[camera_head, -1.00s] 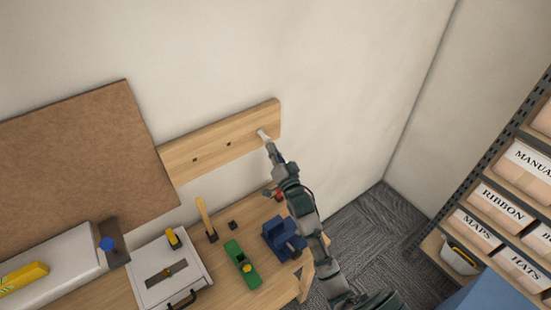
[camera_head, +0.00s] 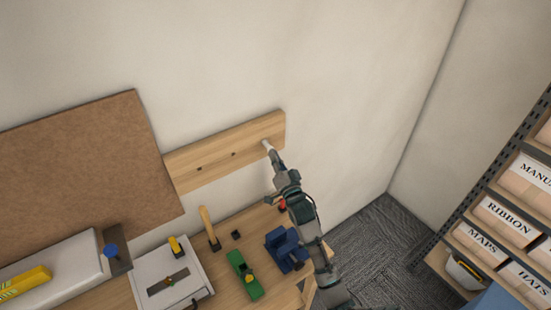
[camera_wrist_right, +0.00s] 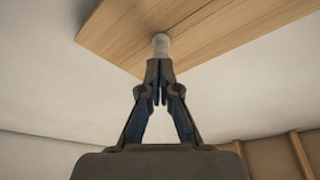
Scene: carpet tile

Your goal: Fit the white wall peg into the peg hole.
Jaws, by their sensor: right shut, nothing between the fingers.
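The white wall peg (camera_head: 267,146) stands against the wooden rail (camera_head: 222,153) near its right end. Its far end meets the wood, so the hole there is hidden and I cannot tell how deep it sits. In the right wrist view the peg (camera_wrist_right: 161,45) sticks out of the board just beyond my fingertips. My right gripper (camera_head: 275,158) is shut and empty, its tips at the peg's outer end; in the right wrist view the fingertips (camera_wrist_right: 160,78) look touching or nearly so. My left gripper is not in view.
Below the rail, a workbench holds a blue vise (camera_head: 286,250), a green plane (camera_head: 243,275), a wooden-handled tool (camera_head: 209,228) and a white case (camera_head: 171,276). A brown board (camera_head: 85,170) is at left. Labelled shelves (camera_head: 505,222) stand at right. The wall right of the rail is clear.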

